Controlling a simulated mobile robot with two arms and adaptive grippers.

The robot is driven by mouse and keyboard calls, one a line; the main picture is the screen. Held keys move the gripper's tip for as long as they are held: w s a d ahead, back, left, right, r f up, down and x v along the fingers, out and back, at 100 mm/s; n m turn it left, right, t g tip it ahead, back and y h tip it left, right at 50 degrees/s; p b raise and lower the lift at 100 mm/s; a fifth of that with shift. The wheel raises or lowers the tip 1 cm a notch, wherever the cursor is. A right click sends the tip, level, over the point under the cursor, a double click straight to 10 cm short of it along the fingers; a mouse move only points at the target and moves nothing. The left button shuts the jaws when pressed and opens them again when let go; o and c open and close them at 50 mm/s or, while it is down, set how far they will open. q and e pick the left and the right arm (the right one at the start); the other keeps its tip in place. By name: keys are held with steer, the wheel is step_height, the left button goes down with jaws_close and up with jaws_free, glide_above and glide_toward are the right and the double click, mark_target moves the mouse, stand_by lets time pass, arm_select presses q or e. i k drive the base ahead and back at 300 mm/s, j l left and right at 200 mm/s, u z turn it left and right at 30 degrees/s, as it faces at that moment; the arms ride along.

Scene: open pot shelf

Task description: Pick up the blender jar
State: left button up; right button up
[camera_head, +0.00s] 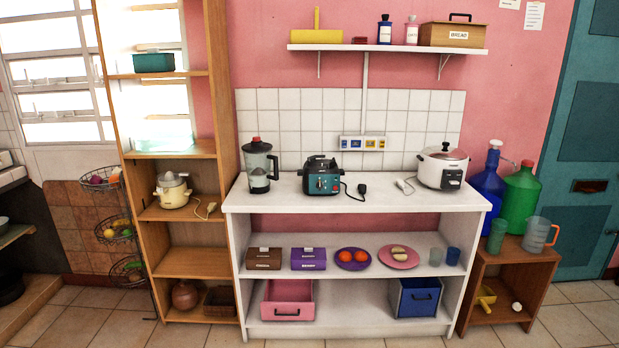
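The blender jar (259,168) stands upright on the left end of the white counter top in the head view. It is clear with a dark lid, a dark base and a handle on its right side. It stands apart from the teal and black appliance (322,177) to its right. Neither of my grippers shows in this view.
A white rice cooker (442,168) stands at the counter's right end. The tall wooden shelf (222,90) rises close to the left of the jar. A wall shelf (388,48) hangs above. The counter (385,197) has free room between the appliances. Tiled floor is clear in front.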

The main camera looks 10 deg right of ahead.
mark_target(258, 165)
steer(key=i+j+z, duration=0.1)
steer(key=i+j, duration=0.25)
steer(key=i+j+z, duration=0.15)
steer(key=i+j, duration=0.25)
steer(key=i+j+z, duration=0.1)
steer(key=i+j, duration=0.25)
steer(key=i+j+z, duration=0.1)
steer(key=i+j, duration=0.25)
steer(key=j, duration=0.2)
steer(key=i+j+z, duration=0.15)
steer(key=i+j, duration=0.15)
steer(key=j, duration=0.15)
